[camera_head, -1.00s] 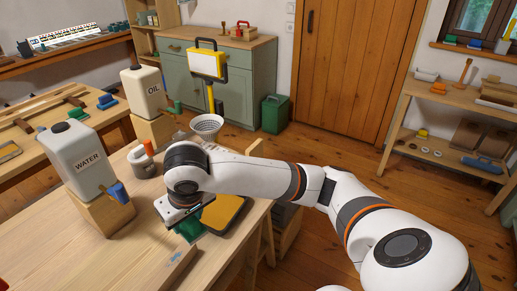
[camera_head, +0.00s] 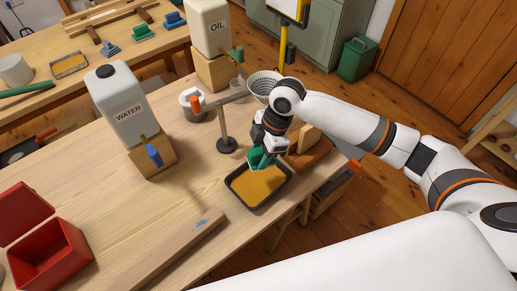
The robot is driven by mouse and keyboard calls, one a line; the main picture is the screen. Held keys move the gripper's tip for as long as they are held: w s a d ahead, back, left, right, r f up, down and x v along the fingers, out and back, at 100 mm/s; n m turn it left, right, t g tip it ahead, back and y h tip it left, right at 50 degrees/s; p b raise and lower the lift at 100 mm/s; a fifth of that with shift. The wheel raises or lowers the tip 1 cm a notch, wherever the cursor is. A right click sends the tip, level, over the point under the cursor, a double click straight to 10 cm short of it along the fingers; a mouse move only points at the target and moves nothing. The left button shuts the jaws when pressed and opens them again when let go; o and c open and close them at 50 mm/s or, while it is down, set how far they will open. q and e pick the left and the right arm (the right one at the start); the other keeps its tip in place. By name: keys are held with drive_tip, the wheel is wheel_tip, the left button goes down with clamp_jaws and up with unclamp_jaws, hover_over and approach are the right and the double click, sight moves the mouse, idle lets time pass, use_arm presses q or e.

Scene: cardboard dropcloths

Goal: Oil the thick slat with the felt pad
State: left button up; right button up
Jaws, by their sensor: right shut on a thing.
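My right gripper (camera_head: 268,146) is shut on a green-handled block (camera_head: 257,160), which seems to be the felt pad. The pad's underside is hidden. The block is at the far edge of a black tray (camera_head: 237,195) holding amber oil (camera_head: 259,186); whether it touches the oil I cannot tell. A long wooden slat (camera_head: 165,250) with a blue mark lies on the bench nearer to me, apart from the pad. Its thickness is hard to judge. My left gripper is out of view.
White WATER (camera_head: 122,112) and OIL (camera_head: 208,28) jugs stand on wooden blocks. A mug (camera_head: 190,105), a dark-based post (camera_head: 227,144) and a mesh funnel (camera_head: 265,85) stand near my arm. Wooden pieces (camera_head: 308,144) lie right of the tray. A red box (camera_head: 48,258) sits left.

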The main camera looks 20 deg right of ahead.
drive_tip(key=shift+a+f+n+g, duration=0.1)
drive_tip(key=shift+a+n+g, duration=0.2)
drive_tip(key=shift+n, duration=0.5)
drive_tip(key=shift+f+n+p, duration=0.3)
drive_tip(key=shift+n+p, duration=0.05)
drive_tip(key=shift+n, duration=0.25)
drive_tip(key=shift+f+n+g, duration=0.25)
drive_tip(key=shift+n+g, duration=0.05)
drive_tip(key=shift+f+b, duration=0.6)
drive_tip(key=shift+f, duration=0.15)
wheel_tip(320, 180, down, 7)
drive_tip(key=b, duration=0.5)
drive_tip(key=shift+f+b, duration=0.2)
drive_tip(key=shift+b, duration=0.15)
drive_tip(key=shift+f, duration=0.4)
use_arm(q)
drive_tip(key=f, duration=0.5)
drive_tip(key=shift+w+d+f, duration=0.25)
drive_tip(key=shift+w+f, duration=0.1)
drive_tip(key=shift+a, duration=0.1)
use_arm(e)
drive_tip(key=shift+f, duration=0.2)
